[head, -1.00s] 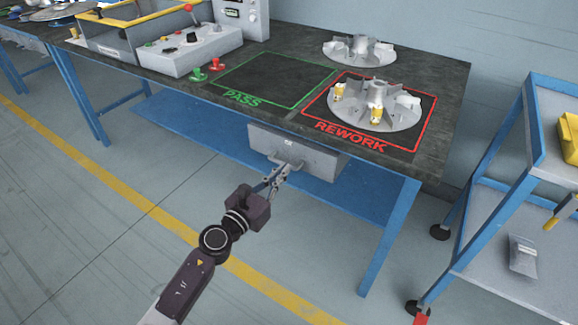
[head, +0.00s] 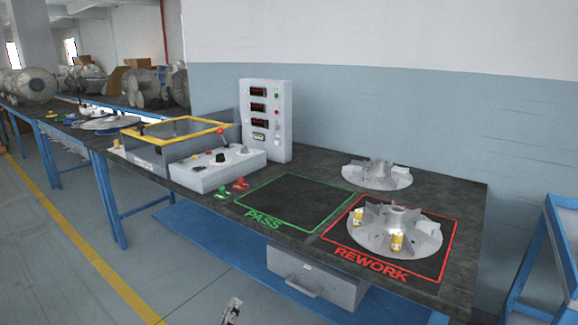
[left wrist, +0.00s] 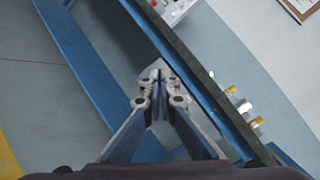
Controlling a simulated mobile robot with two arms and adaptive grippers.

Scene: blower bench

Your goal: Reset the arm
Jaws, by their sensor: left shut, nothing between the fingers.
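My left gripper (head: 232,310) shows only by its tip at the bottom edge of the head view. In the left wrist view the two fingers of this gripper (left wrist: 157,78) meet at their tips, shut and empty. The gripper is below and to the left of the grey drawer (head: 335,287) under the bench, apart from its handle (head: 303,289). The drawer looks shut or nearly so. The rest of my left arm is out of the head view. My right gripper is in neither view.
The dark bench (head: 225,216) carries a control box (head: 208,172), a green PASS square (head: 297,203) and a red REWORK square (head: 350,265). A finned rotor (head: 421,247) with yellow-marked parts lies on REWORK; another rotor (head: 376,181) stands behind. A blue cart (head: 550,245) is right.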

